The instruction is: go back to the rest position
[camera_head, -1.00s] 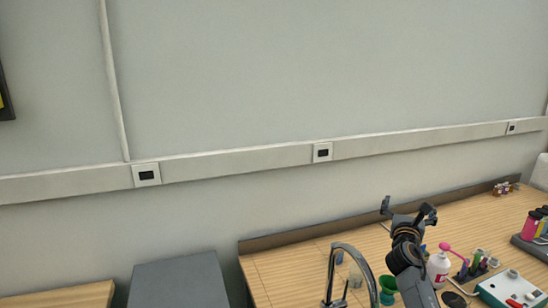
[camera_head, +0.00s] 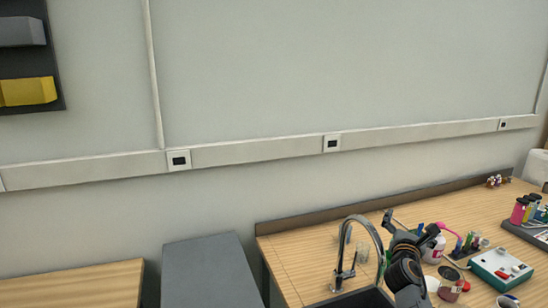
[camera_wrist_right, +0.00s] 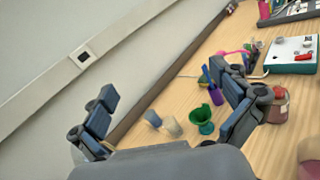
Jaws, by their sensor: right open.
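My right gripper (camera_head: 409,225) is at the lower right of the head view, raised over the wooden counter just right of the faucet. Its dark fingers are spread apart with nothing between them. In the right wrist view the two fingers (camera_wrist_right: 168,104) also stand wide apart, and the counter shows between them. My left gripper is not in view.
A curved metal faucet (camera_head: 362,240) stands close left of my right gripper. A green funnel-shaped cup (camera_wrist_right: 202,116) and small containers stand near the gripper. A white-and-teal device (camera_head: 500,266) is at right. A grey cabinet (camera_head: 210,272) stands left of the counter.

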